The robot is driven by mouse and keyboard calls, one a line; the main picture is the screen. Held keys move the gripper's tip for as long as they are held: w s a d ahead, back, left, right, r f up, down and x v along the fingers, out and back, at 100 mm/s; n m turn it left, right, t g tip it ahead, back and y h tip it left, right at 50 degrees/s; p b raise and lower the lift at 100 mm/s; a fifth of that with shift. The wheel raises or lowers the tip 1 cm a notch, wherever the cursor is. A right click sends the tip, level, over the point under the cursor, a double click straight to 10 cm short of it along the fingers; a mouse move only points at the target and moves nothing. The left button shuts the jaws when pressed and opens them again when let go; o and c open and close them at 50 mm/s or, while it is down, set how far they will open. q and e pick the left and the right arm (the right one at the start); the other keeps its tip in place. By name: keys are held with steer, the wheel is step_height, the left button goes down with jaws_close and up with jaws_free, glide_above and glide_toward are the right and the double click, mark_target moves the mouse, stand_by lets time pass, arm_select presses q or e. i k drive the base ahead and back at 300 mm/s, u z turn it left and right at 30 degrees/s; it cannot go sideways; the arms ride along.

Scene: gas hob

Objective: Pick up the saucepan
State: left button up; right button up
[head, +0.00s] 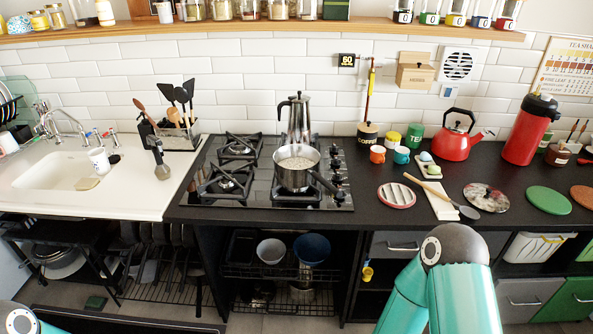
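The saucepan (293,181) is a steel pan standing on the front right of the black gas hob (225,200) in the head view. It looks full of something pale. Its dark handle (323,182) points to the right and toward me, near the hob's knobs. Neither gripper is in view. Only a teal link of my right arm shows at the bottom right and a small part of my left arm at the bottom left, both well apart from the saucepan.
A tall steel moka pot (297,113) stands right behind the saucepan. Black knobs (337,176) line the hob's right side. Cups, a red kettle (455,140) and a wooden spoon (432,190) are further right. The other burners (228,184) on the left are empty.

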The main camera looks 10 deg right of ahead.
mark_target(295, 166)
steer(key=i, duration=0.9)
